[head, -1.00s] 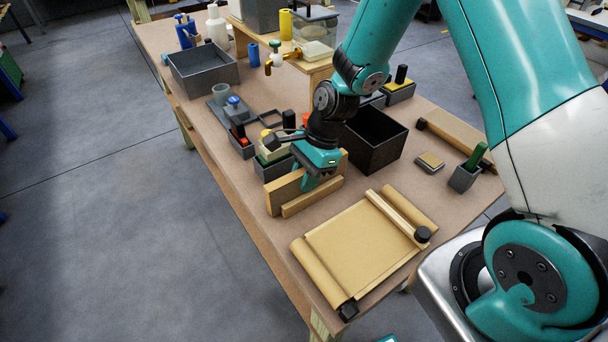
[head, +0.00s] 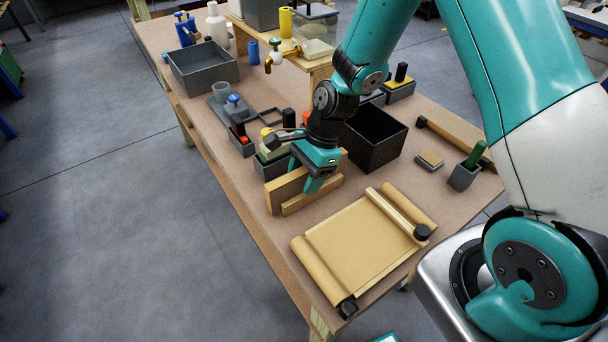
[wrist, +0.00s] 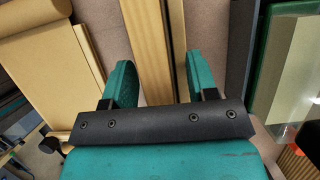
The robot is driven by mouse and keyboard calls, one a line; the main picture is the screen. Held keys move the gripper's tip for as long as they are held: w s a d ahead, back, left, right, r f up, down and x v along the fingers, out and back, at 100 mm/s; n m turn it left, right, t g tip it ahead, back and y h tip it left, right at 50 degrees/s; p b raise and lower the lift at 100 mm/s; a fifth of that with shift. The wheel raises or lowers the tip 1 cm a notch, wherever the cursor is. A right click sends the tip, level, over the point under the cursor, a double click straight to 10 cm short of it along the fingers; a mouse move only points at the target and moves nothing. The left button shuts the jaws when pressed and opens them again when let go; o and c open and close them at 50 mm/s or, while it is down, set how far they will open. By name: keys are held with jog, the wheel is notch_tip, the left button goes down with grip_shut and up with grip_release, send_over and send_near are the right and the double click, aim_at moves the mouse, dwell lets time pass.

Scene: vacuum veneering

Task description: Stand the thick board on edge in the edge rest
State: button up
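The thick board (head: 281,194) appears upright on its long edge near the front left of the bench. A lower wooden rail (head: 295,207), seemingly part of the edge rest, runs along its near side; how the board is seated is hidden. My gripper (head: 309,180) is right over them, pointing down. In the wrist view, its two teal fingers (wrist: 158,82) are spread, one on each side of the pale wood (wrist: 146,40) and the narrower strip (wrist: 179,40) beside it. Small gaps seem to show at the fingers, so the grip looks released.
A paper sheet (head: 355,240) with rolled edges and a wooden bar lies in front. A dark open box (head: 378,150) stands behind to the right. A grey holder (head: 272,168) stands close behind the board. Floor lies beyond the bench's left edge.

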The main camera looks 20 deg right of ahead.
jog(key=v, duration=1.7)
jog(key=shift+r+b, duration=0.25)
jog(key=shift+b, duration=0.2)
jog(key=s+a+r+n, duration=0.3)
jog(key=s+a+n, duration=0.2)
jog(key=s+n, duration=0.5)
jog(key=s+a+r+n, duration=0.4)
jog(key=s+n, duration=0.6)
jog(key=n, duration=0.3)
jog(key=shift+a+t, duration=0.4)
jog(key=shift+a, duration=0.3)
